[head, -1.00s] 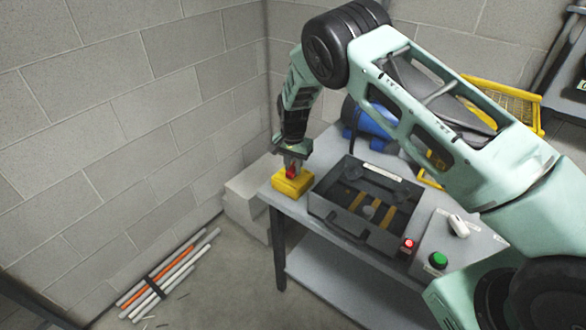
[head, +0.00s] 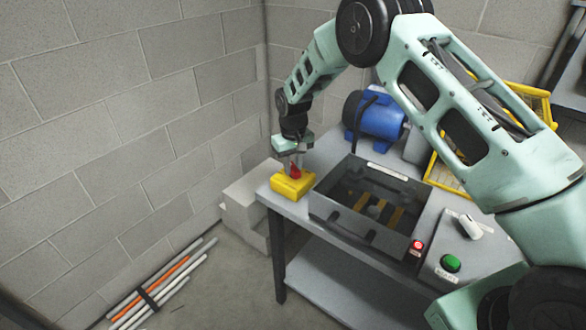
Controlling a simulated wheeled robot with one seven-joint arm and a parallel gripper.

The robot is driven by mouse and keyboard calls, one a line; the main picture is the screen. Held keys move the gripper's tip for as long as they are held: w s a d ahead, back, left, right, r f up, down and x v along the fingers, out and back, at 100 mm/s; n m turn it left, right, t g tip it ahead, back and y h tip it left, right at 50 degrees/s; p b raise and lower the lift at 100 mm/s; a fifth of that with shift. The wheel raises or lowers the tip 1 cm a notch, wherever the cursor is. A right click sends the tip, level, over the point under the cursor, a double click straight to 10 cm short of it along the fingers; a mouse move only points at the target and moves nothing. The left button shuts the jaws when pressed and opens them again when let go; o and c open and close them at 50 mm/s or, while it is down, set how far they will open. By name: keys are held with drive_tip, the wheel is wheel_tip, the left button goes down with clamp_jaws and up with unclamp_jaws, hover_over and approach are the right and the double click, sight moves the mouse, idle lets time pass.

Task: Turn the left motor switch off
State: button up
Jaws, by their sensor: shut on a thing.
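The left motor switch is a yellow box (head: 292,185) on the left corner of the bench, with a small red handle (head: 295,172) on top. My gripper (head: 294,166) points down over the box and is shut on the red handle. My fingers partly cover the handle, so I cannot tell which way it is turned. No readable on or off mark shows on the box.
A dark open-topped box (head: 335,222) stands right of the switch. A blue motor (head: 377,119) is behind it. A red button (head: 417,245), a green button (head: 451,263) and a white knob (head: 469,228) sit at the right. Bundled pipes (head: 158,288) lie on the floor.

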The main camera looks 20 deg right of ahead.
sight(293, 166)
drive_tip(key=n+b, duration=0.1)
drive_tip(key=n, duration=0.3)
drive_tip(key=shift+n, duration=0.4)
idle(0.4)
drive_tip(key=o, duration=1)
drive_tip(key=shift+r, duration=0.1)
wheel_tip(293, 166, up, 17)
drive_tip(key=b, duration=0.2)
drive_tip(key=shift+r+b, duration=0.15)
drive_tip(key=shift+b, duration=0.15)
